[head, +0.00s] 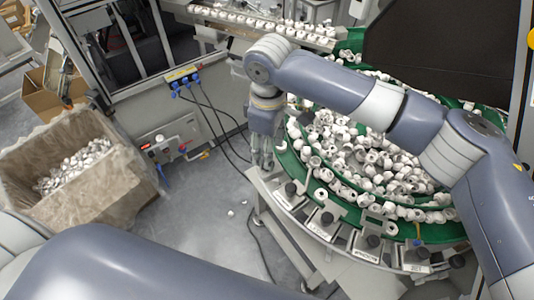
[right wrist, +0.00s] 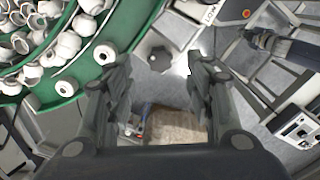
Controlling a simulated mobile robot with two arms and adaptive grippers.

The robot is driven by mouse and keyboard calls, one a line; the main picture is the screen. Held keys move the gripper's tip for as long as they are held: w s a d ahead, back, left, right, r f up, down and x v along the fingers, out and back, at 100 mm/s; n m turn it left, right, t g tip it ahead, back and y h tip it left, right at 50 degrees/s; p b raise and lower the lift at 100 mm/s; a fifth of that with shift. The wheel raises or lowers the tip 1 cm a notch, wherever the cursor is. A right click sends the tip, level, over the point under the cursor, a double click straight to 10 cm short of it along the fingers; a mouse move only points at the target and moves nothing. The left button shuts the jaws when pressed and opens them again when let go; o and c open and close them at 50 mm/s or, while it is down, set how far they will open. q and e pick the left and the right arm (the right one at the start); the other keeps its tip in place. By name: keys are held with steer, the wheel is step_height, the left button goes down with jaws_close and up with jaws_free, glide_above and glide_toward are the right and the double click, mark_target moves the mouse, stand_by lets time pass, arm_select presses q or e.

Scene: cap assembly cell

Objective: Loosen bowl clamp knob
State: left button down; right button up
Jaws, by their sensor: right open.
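The green feeder bowl (head: 312,188) is full of white caps and has several dark clamp knobs along its outer edge. One clamp knob (head: 291,187) is near my right gripper (head: 262,158), which points down beside the bowl's left rim. In the right wrist view, a dark lobed knob (right wrist: 160,60) shows between the fingertips of my open right gripper (right wrist: 152,75), with gaps on both sides. I cannot tell how far below the tips it is. My left arm enters at lower left; its gripper is outside the head view.
A lined box (head: 98,203) with white caps stands on the floor at left. Cables and a blue-fitted valve (head: 182,148) are on the machine base near the right gripper. Other clamp knobs (head: 327,218) line the rim. The floor (head: 225,225) between box and bowl is mostly clear.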

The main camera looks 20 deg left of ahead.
steer(key=shift+a+f+p, duration=0.1)
steer(key=shift+f+p, duration=0.55)
steer(key=shift+f, duration=1.9)
steer(key=c, duration=1.1)
